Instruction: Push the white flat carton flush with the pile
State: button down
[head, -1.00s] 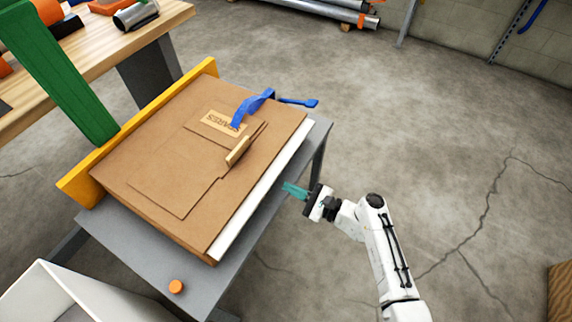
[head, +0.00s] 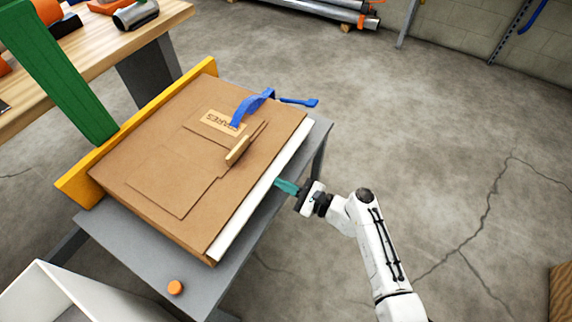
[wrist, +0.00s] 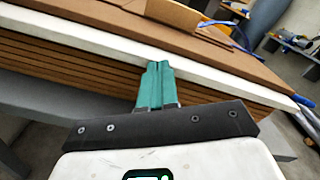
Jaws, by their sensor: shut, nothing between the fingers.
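The white flat carton (head: 258,197) sticks out as a pale strip from the right side of the pile of brown cartons (head: 150,165), under the top brown carton. In the wrist view the white carton (wrist: 60,40) runs across as a white edge above several brown layers (wrist: 80,72). My gripper (head: 278,184) is shut and empty, its teal fingers pointing at the white edge near its middle. In the wrist view the fingertips (wrist: 158,66) are at the white edge; I cannot tell whether they touch it.
The pile lies on a grey table (head: 205,270) against a yellow rail (head: 75,180). A blue strap (head: 255,100) and a brown block lie on top. An orange knob (head: 175,287) is at the front. A white bin (head: 40,290) is at lower left.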

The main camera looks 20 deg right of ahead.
aim_at(273, 178)
jog(key=shift+w+a, duration=0.35)
jog(key=shift+w, duration=0.15)
jog(key=shift+w+a+b, duration=0.4)
jog(key=shift+w, duration=0.15)
jog(key=shift+w+a, duration=0.35)
jog(key=p+v, duration=0.2)
jog(key=v, duration=0.7)
dwell(0.9)
dwell(0.4)
